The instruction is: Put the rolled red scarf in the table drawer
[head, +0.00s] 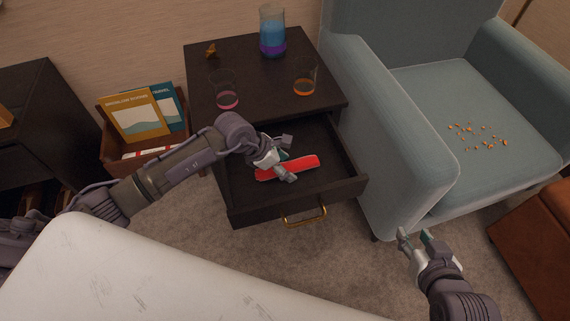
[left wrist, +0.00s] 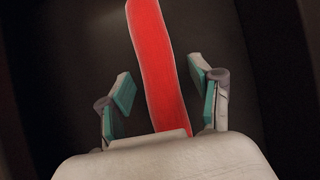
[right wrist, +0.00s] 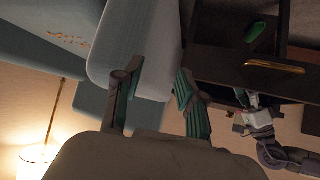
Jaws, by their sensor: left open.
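The rolled red scarf (head: 308,163) lies in the pulled-out table drawer (head: 327,191), slanting across its dark floor. My left gripper (head: 288,159) is inside the drawer space, just over the scarf. In the left wrist view the scarf (left wrist: 160,65) runs between the two open fingers (left wrist: 159,92), with a gap on each side. Its near end is hidden behind the gripper body. My right gripper (head: 415,237) is open and empty in front of the armchair, away from the drawer. Its spread fingers (right wrist: 155,95) also show in the right wrist view.
The dark side table (head: 265,97) carries a blue drink (head: 272,35), two glasses (head: 227,92) (head: 304,80) and a small star-like ornament (head: 211,51). The armchair (head: 395,150) stands close at the drawer's right. A magazine box (head: 118,150) stands left. The drawer has a brass handle (head: 304,217).

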